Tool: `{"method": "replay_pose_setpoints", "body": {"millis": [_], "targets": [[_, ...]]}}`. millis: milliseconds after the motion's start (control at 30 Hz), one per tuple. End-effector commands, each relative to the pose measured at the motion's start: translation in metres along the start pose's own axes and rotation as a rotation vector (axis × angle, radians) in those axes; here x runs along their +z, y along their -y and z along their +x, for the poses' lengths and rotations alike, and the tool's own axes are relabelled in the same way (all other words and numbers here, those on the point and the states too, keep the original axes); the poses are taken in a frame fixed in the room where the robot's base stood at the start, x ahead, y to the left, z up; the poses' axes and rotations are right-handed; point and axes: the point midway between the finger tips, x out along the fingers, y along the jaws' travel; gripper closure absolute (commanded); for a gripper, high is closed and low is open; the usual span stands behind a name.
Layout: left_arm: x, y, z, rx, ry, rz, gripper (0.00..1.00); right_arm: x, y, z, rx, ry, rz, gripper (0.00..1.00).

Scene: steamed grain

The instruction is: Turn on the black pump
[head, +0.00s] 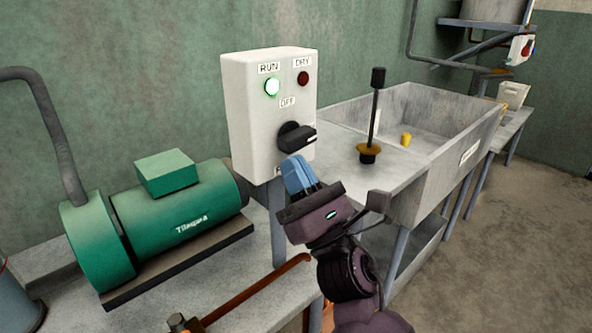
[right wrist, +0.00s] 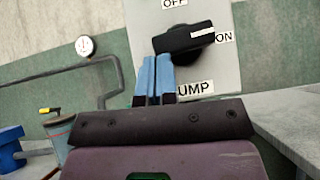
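A white control box (head: 270,110) carries a black rotary switch (head: 296,138), a lit green RUN lamp (head: 272,87) and a dark red DRY lamp (head: 303,78). In the right wrist view the black switch (right wrist: 190,40) has its white mark toward ON, and a partly hidden label below ends in "UMP". A green pump motor (head: 170,215) sits on a dark base left of the box; no black pump body shows. My right gripper (head: 299,174) is just below the switch, apart from it, with its blue fingers together and nothing between them. My left gripper is not in view.
A grey metal sink (head: 430,120) stands right of the box. A black rod on a brass fitting (head: 370,150) rises beside it, and a small yellow piece (head: 406,139) lies in it. The floor at right is clear.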

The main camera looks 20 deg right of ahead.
Motion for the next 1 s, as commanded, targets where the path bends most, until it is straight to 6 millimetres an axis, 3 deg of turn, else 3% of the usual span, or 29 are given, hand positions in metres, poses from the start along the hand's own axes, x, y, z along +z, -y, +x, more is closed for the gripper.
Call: {"method": "replay_pose_setpoints", "body": {"millis": [167, 367, 600, 1000], "targets": [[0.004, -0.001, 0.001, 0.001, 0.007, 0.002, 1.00, -0.002, 0.000, -0.007, -0.002, -0.003, 0.001, 1.00], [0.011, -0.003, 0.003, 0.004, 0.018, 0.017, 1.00, -0.005, 0.001, -0.037, -0.005, -0.009, 0.003, 1.00], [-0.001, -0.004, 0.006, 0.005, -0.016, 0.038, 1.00, -0.003, 0.001, -0.068, -0.004, -0.006, 0.002, 1.00], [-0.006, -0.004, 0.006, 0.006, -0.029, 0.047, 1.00, 0.001, 0.000, -0.075, 0.000, 0.001, 0.000, 1.00]]}}
